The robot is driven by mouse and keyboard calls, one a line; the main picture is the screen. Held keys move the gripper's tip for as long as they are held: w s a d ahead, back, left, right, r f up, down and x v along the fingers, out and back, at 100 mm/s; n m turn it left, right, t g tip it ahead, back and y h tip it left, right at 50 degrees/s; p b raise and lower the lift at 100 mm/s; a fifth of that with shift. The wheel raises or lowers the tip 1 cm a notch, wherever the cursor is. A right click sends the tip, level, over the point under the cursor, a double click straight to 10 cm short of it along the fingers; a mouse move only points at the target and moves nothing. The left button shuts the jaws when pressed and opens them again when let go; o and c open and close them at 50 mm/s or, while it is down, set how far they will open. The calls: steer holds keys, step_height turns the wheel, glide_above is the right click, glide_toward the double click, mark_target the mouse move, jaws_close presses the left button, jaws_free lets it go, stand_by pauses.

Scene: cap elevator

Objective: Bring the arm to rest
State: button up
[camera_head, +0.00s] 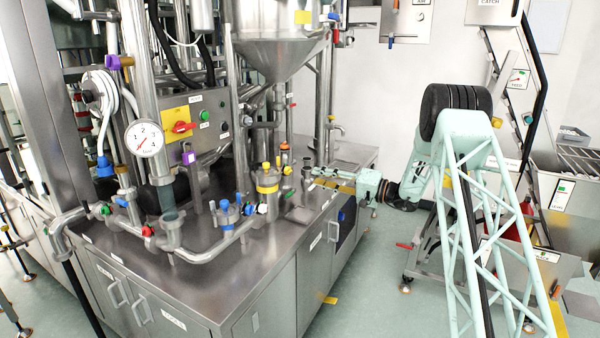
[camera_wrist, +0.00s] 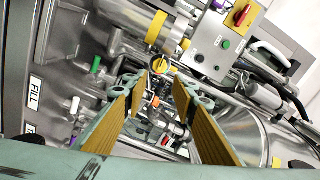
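My gripper (camera_head: 318,177) reaches in from the right over the right end of the steel bench (camera_head: 225,285) in the camera_head view. It points left, toward the machine fittings. In the wrist view my gripper (camera_wrist: 165,88) shows two fingers with yellow-brown pads, spread apart. I see nothing held between them; pipes and fittings show through the gap, farther off. Whether a fingertip touches any fitting cannot be told. My pale green arm runs from the gripper back to the right, clear of the bench's right side.
A steel hopper (camera_head: 277,45) hangs above the bench, and a yellow-topped vessel (camera_head: 267,188) stands left of my gripper. A control panel (camera_head: 200,118) and pressure gauge (camera_head: 145,138) stand farther left. A wheeled frame (camera_head: 430,258) stands on the right. Some floor in front of the bench is clear.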

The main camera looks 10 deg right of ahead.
steer(key=s+a+r+n+g, duration=0.2)
steer(key=s+a+r+g, duration=0.4)
steer(key=s+a+r, duration=0.7)
steer(key=s+a+r+n+g+h, duration=0.1)
steer(key=s+a+r, duration=0.15)
steer(key=s, duration=0.45)
steer(key=s+a+r+g+h, duration=0.1)
steer(key=s+a, duration=0.2)
steer(key=s, duration=0.5)
steer(key=s+a+r+n+g+h, duration=0.1)
steer(key=s+a+r, duration=0.15)
steer(key=s, duration=0.45)
steer(key=s+d+r+g+h, duration=0.15)
steer(key=s+h, duration=0.45)
steer(key=s, duration=1.8)
steer(key=s+d+t+h, duration=0.1)
steer(key=s+d, duration=0.2)
steer(key=s, duration=0.3)
steer(key=s+d+f+t+h, duration=0.1)
steer(key=s+d+h, duration=0.1)
steer(key=s, duration=0.4)
steer(key=s+d+f+t+h, duration=0.1)
steer(key=s+d, duration=0.3)
steer(key=s, duration=0.3)
steer(key=shift+d+h+p, duration=0.3)
steer(key=shift+h+p, duration=0.05)
steer(key=shift+h, duration=0.05)
